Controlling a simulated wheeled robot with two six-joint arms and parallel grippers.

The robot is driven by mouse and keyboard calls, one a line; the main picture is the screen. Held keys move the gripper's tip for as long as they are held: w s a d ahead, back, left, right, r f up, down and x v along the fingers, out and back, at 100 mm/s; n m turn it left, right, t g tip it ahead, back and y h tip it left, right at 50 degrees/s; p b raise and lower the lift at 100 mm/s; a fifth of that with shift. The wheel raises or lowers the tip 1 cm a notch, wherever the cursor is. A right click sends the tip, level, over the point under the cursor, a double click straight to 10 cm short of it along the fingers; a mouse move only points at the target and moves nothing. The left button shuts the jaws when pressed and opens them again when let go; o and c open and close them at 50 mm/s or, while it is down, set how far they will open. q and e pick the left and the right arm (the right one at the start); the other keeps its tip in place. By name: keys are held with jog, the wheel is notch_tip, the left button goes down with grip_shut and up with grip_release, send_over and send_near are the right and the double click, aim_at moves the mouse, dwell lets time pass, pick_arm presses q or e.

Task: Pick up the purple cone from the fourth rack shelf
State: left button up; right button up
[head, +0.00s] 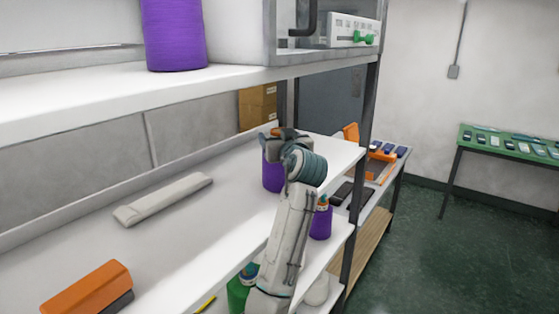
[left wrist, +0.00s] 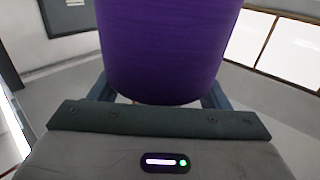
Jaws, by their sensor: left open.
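A purple cone (head: 272,176) stands at the far end of the middle white shelf (head: 215,222), partly hidden by my left gripper and arm. My left gripper (head: 284,135) is open at the cone's upper part. In the left wrist view the purple cone (left wrist: 170,50) fills the space just ahead of the palm, with a blue-grey finger showing on each side. The fingertips are hidden behind it, and I cannot tell whether they touch it. Another purple cone (head: 173,35) stands on the shelf above, and one (head: 320,221) on a lower level. My right gripper is not in view.
A grey-white flat bar (head: 163,199) and an orange block (head: 87,288) lie on the middle shelf. A dark rack post (head: 366,120) stands right of my arm. A green cone (head: 238,291) is below. A green table (head: 510,145) stands at the far right beyond open floor.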

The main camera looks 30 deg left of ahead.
pick_arm(q)
jog(key=shift+s+d+r, duration=0.1)
jog(key=shift+d, duration=0.15)
jog(key=c, duration=0.6)
jog(key=shift+a, duration=0.1)
grip_shut()
jog(key=shift+r, duration=0.15)
